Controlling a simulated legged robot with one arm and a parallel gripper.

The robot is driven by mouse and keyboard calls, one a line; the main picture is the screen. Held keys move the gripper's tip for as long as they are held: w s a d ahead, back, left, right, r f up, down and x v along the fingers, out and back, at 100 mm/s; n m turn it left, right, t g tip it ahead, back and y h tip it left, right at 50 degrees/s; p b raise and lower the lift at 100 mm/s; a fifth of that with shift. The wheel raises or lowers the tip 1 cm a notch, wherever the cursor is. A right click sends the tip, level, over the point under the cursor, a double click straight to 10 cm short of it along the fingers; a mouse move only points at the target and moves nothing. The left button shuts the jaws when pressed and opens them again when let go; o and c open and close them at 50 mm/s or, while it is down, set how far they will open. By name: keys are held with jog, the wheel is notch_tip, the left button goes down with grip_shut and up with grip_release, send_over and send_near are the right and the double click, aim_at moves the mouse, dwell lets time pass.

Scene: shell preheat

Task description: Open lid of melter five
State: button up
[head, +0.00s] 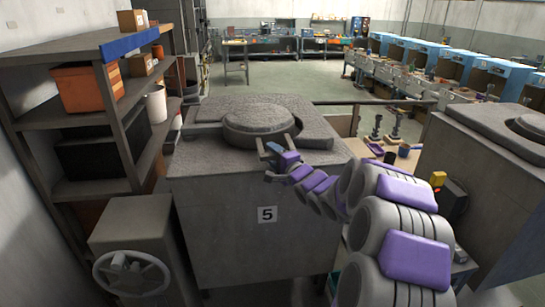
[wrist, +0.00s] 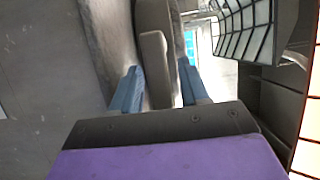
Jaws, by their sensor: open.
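Melter five (head: 267,255) is a large grey block with a "5" plate on its front, in the middle of the head view. Its round grey lid (head: 258,121) lies flat on top, shut. My gripper (head: 270,150) is at the top front edge of the melter, just in front of the lid. In the wrist view my gripper (wrist: 158,88) is open, its two blue fingers on either side of a rounded grey bar (wrist: 155,65) that looks like part of the lid. I cannot tell whether the fingers touch it.
A grey shelf (head: 125,120) with boxes stands at the left, above a unit with a handwheel (head: 132,273). Another melter (head: 480,190) stands close on the right. A bench with tools (head: 385,153) is behind my arm. Open floor (head: 275,75) lies beyond.

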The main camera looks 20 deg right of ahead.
jog(key=shift+w+d, duration=0.1)
jog(key=shift+d, duration=0.75)
jog(key=shift+a, duration=0.8)
jog(key=c, duration=0.8)
jog(key=shift+d, duration=0.2)
grip_shut()
